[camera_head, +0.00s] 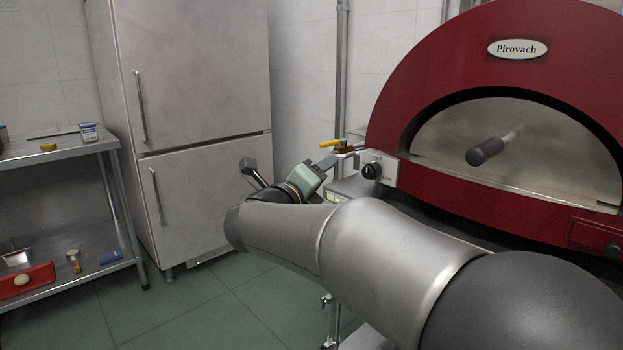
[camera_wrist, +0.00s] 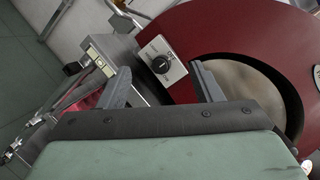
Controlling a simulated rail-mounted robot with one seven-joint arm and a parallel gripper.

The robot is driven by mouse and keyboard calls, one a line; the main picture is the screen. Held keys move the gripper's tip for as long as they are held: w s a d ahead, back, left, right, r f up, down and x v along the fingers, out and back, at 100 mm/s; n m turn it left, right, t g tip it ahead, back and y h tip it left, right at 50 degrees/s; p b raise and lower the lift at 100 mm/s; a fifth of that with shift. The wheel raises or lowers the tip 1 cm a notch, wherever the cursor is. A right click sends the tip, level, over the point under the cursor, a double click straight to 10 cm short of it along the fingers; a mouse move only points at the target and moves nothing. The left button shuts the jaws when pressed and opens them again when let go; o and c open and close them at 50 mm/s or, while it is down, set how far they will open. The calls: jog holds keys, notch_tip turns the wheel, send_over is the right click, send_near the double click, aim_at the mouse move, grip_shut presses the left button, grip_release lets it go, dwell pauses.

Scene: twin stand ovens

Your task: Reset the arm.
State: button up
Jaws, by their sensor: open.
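My gripper (camera_wrist: 163,80) is open, with its two grey fingers apart and nothing between them. In the wrist view, the oven's white control panel with a black knob (camera_wrist: 160,65) shows beyond the gap between the fingers. In the head view, my arm reaches forward from the lower right, and the gripper's green body is left of the red oven (camera_head: 400,110), near the same knob (camera_head: 371,171). Whether a finger touches the oven cannot be told. The fingertips are partly unclear in the head view.
A yellow-handled valve (camera_head: 330,143) is on a pipe beside the oven. A steel fridge (camera_head: 200,80) stands behind. A steel shelf table (camera_head: 60,150) at left holds small items and a red tray (camera_head: 40,275). Green tiled floor (camera_head: 200,310) is open between.

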notch_tip(320, 180, up, 7)
jog(key=a+n+t+y+p, duration=0.1)
jog(key=n+t+y+p, duration=0.1)
jog(key=n+y+p, duration=0.65)
jog(key=s+d+f+n+g+p, duration=0.2)
jog(key=s+d+n+g+p, duration=0.2)
jog(key=s, duration=0.7)
jog(key=s+d+f+n+g+p, duration=0.2)
jog(key=s+d+n+g+p, duration=0.2)
jog(key=s+n+g+p, duration=0.4)
jog(key=s+d+f+n+g+y+p, duration=0.1)
jog(key=s+d+f+n+g+p, duration=0.2)
jog(key=s+n+p, duration=0.4)
jog(key=s+d+n+g, duration=0.1)
jog(key=s+n+g, duration=0.1)
jog(key=s+n, duration=0.2)
jog(key=shift+s+g, duration=0.4)
jog(key=shift+s, duration=1.35)
